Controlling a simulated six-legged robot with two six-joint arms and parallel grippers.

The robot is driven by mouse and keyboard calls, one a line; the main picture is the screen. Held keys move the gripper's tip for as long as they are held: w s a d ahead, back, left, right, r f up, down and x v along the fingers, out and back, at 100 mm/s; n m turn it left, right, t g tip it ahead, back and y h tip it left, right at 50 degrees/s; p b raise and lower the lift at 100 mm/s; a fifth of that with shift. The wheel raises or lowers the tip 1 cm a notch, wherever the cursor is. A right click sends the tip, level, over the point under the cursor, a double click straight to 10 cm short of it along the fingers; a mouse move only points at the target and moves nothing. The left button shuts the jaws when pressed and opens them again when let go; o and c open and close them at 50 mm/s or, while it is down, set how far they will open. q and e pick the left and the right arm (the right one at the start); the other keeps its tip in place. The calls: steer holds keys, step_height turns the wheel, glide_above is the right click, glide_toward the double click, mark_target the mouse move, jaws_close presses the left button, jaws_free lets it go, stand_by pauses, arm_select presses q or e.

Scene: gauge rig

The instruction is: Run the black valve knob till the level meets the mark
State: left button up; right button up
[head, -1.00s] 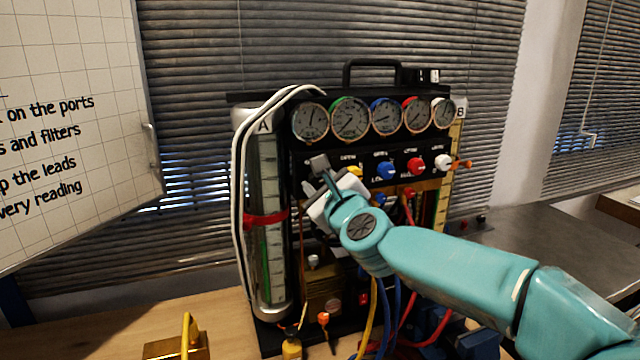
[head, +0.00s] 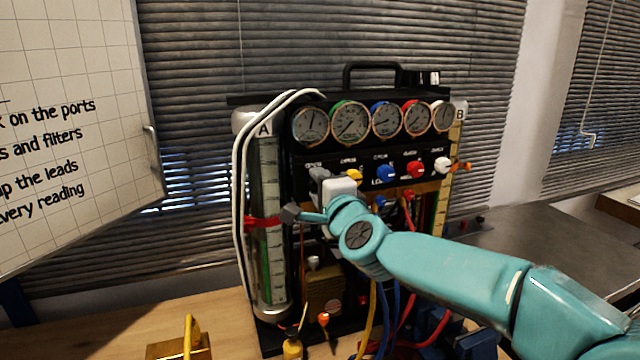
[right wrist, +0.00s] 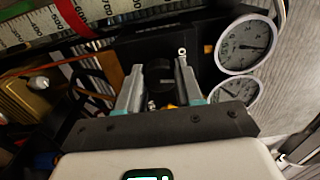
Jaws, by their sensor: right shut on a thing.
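The black valve knob (right wrist: 160,74) shows between the two fingers of my right gripper (right wrist: 160,88) in the right wrist view. The gripper is shut on it. In the head view the same gripper (head: 304,194) is at the left end of the knob row and hides the knob. Tube A (head: 268,180) stands upright left of it, with a red band (head: 262,222) around it as the mark. Green (head: 266,268) shows in the tube below the band; its exact top is hard to make out. My left gripper is not in view.
Yellow, blue (head: 386,171), red (head: 416,168) and white (head: 442,163) knobs sit to the right on the panel. Round gauges (head: 350,121) line up above. White hoses (head: 240,180) loop beside the tube. A brass padlock-like object (head: 180,345) is on the bench.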

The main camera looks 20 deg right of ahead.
steer(key=shift+n, duration=0.9)
steer(key=o, duration=1)
steer(key=shift+o, duration=0.2)
steer(key=shift+s, duration=0.1)
steer(key=s+b, duration=0.1)
steer(key=s, duration=1.5)
steer(key=shift+d, duration=0.25)
